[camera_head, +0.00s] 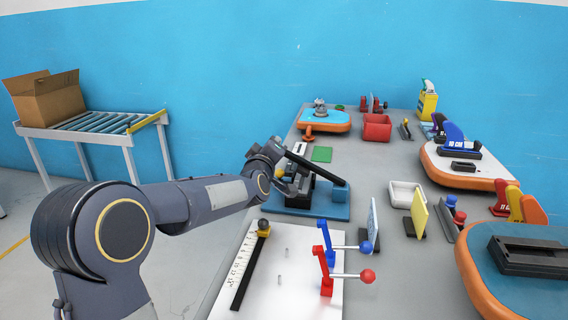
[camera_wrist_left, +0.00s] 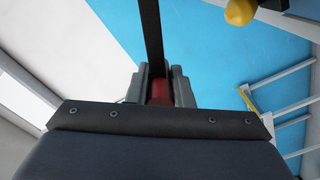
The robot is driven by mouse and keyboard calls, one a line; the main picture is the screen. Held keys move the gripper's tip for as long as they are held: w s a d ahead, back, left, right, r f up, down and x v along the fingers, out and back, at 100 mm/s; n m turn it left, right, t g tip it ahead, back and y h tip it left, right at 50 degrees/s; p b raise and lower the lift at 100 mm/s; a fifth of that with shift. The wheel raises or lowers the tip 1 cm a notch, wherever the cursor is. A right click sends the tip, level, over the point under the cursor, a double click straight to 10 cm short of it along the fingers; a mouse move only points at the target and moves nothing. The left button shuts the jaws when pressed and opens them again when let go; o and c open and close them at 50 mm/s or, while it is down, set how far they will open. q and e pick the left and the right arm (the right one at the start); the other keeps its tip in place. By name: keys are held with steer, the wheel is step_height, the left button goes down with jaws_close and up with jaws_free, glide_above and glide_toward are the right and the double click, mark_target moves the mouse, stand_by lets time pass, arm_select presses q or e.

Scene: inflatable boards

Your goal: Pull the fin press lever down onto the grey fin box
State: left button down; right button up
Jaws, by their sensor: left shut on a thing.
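The fin press has a blue base (camera_head: 330,211) with dark parts on it, standing on the table. I cannot make out the grey fin box clearly under the lever; the arm and dark parts partly hide that spot. My right gripper is not in view.
In front of the press lies a white panel (camera_head: 290,260) with a ruler strip (camera_head: 247,262) and red and blue levers (camera_head: 326,270). A white tray (camera_head: 403,194) and yellow plate (camera_head: 419,214) stand to its right. Orange-edged boards line the right side.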

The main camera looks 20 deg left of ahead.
arm_select(q)
steer(key=f+n+b, duration=0.1)
steer(key=f+b, duration=0.1)
steer(key=b, duration=0.1)
steer(key=a+f+n+b, duration=0.1)
steer(key=f+b, duration=0.1)
steer(key=f, duration=0.1)
steer(key=shift+s+a+f+b, duration=0.1)
steer(key=shift+s+a+b, duration=0.1)
steer(key=shift+b, duration=0.2)
steer(key=shift+a+f+n+b, duration=0.1)
steer(key=shift+f+n+b, duration=0.4)
steer(key=shift+n+b, duration=0.4)
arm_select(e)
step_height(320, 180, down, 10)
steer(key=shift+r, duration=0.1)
arm_select(q)
steer(key=c, duration=1.3)
jaws_free()
steer(key=shift+p+v, duration=0.35)
steer(key=shift+v, duration=3.55)
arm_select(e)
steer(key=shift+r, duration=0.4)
